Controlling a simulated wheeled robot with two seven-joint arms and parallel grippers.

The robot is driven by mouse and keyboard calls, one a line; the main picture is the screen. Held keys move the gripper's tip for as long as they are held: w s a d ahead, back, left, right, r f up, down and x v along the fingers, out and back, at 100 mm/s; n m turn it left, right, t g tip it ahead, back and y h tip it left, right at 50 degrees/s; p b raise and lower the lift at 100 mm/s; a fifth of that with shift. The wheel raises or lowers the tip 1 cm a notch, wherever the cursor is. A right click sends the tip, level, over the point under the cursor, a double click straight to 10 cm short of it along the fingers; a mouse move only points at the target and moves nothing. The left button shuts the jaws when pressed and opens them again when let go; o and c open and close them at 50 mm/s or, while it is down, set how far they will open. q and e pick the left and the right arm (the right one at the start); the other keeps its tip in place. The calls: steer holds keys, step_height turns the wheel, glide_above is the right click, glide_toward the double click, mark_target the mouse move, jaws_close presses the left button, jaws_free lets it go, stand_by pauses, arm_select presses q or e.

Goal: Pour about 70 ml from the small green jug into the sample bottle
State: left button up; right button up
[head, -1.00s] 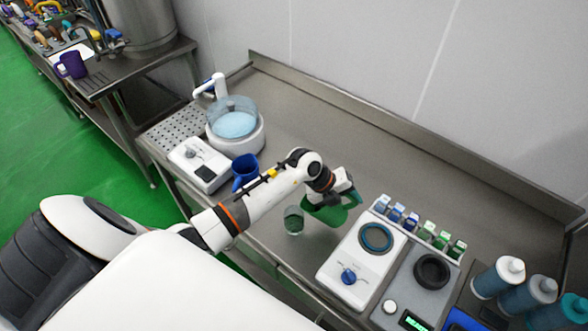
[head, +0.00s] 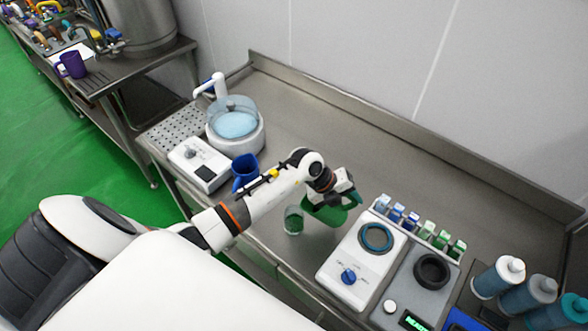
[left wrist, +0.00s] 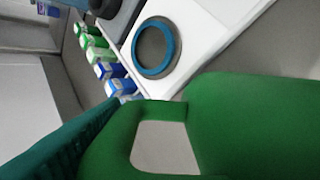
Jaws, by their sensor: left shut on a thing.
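My left gripper (head: 343,190) is shut on the small green jug (head: 328,213) and holds it above the bench. The jug looks tilted, with its left end close to the top of the sample bottle (head: 293,221). The bottle is a small clear vessel standing upright on the bench, left of the jug. It looks green inside; its fill level is hard to read. In the left wrist view the jug (left wrist: 250,120) fills the lower right, its handle loop in front. The bottle and any stream are not visible there. My right gripper is not in view.
Right of the jug stand a white device with a blue ring (head: 376,237) and a grey device with a dark ring (head: 432,271). Several small blue and green cartons (head: 427,230) stand behind them. A blue jug (head: 244,168) stands at left. The bench behind is clear.

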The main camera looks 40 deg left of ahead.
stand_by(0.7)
arm_select(q)
steer(key=shift+w+d+g+y, duration=0.4)
steer(key=shift+w+d+y, duration=0.05)
steer(key=shift+d+y, duration=0.1)
steer(key=w+d+f+g+y+b, duration=0.1)
steer(key=y, duration=0.1)
steer(key=w+d+f+g+y+b, duration=0.1)
steer(key=f+g+y, duration=0.1)
steer(key=shift+d+y, duration=0.25)
steer(key=shift+d, duration=0.15)
steer(key=shift+y, duration=0.3)
steer(key=shift+r, duration=0.1)
stand_by(2.0)
